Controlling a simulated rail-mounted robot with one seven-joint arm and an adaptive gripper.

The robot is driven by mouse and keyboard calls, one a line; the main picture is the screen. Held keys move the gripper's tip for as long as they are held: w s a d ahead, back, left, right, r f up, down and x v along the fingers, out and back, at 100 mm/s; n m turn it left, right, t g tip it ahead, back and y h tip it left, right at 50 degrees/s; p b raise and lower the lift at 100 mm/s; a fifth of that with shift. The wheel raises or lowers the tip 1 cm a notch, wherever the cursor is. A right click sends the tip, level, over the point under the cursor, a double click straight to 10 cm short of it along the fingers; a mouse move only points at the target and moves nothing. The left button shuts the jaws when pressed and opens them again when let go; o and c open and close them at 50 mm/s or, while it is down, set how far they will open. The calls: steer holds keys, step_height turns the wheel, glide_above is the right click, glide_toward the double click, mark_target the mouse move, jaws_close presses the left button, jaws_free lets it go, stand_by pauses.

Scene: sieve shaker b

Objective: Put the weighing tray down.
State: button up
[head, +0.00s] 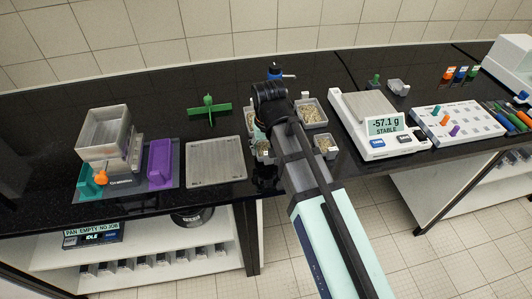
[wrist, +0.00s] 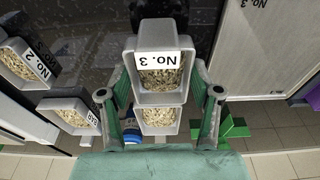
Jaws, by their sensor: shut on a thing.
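In the wrist view, a pale grey tray (wrist: 163,38) with a white "No. 3" label and pale flaky grain sits between the two green fingers of my gripper (wrist: 160,85). My gripper is shut on this tray. A second grain-filled compartment or tray (wrist: 160,118) shows directly behind it; I cannot tell whether they touch. In the head view my wrist hides the fingers, and the gripper is over the group of small grain trays. How high the held tray is above the bench cannot be told. The balance (head: 362,108) has a bare pan and reads -57.1 g.
Other grain trays (head: 312,110) stand close around, including "No. 2" (wrist: 25,62). A metal plate (head: 216,160) lies to the left, with a green cross-shaped piece (head: 208,108) behind it. A sieve stack (head: 105,138) stands further left.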

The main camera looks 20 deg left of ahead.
steer(key=shift+f, duration=1.75)
steer(key=shift+f, duration=0.1)
steer(key=o, duration=0.9)
step_height(320, 180, up, 12)
steer(key=s+b, duration=0.1)
steer(key=shift+s+d, duration=0.3)
steer(key=shift+d, duration=0.15)
